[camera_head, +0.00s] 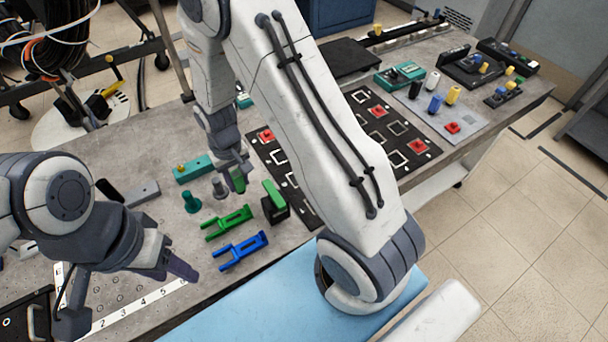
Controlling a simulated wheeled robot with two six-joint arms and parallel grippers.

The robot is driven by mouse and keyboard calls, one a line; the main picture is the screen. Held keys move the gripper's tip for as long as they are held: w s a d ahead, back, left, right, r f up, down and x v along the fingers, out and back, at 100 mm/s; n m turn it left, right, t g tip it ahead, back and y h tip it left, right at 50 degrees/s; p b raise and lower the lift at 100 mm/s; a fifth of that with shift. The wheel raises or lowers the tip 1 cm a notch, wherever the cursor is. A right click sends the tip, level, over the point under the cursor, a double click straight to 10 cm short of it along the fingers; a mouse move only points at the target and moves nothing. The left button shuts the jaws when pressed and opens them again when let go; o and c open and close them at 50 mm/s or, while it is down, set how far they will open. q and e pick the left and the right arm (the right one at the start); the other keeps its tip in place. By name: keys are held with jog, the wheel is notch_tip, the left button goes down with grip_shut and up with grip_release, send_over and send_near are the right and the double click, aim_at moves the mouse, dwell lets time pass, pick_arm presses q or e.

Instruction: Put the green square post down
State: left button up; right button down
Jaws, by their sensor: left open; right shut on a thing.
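The green square post (238,181) is upright in the jaws of my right gripper (235,169), near the middle of the grey table. It is just right of a small grey cylinder (220,189); whether its foot touches the table I cannot tell. The black board (284,172) with white square outlines and red pieces lies to its right, partly hidden behind my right arm. My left gripper (128,293) is open and empty at the lower left, above a white numbered strip (140,305).
A teal post (191,202) and a teal block (193,169) stand left of the green post. A green fork (227,222), a blue fork (243,251) and a green-topped black block (275,205) lie in front. A grey tray (468,131) with coloured pieces is far right.

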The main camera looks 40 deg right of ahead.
jog(key=s+d+r+b, duration=0.1)
jog(key=d+r, duration=0.2)
jog(key=d, duration=1.1)
jog(key=s+d+r+b, duration=0.1)
jog(key=d+r, duration=0.2)
jog(key=d, duration=1.1)
jog(key=shift+m, duration=0.3)
jog(key=a+f, duration=0.2)
jog(key=a, duration=0.1)
jog(key=a+f+p, duration=0.1)
jog(key=a+f, duration=0.1)
jog(key=a, duration=0.2)
jog(key=a+f+p, duration=0.1)
jog(key=a+f, duration=0.2)
jog(key=a, duration=0.1)
jog(key=shift+s+a+f, duration=0.1)
jog(key=shift+s, duration=0.05)
notch_tip(320, 180, down, 4)
jog(key=shift+r+p, duration=0.1)
jog(key=shift+p, duration=0.5)
jog(key=shift+f, duration=0.25)
jog(key=shift+f, duration=0.15)
jog(key=c, duration=0.6)
grip_release()
jog(key=shift+o, duration=0.2)
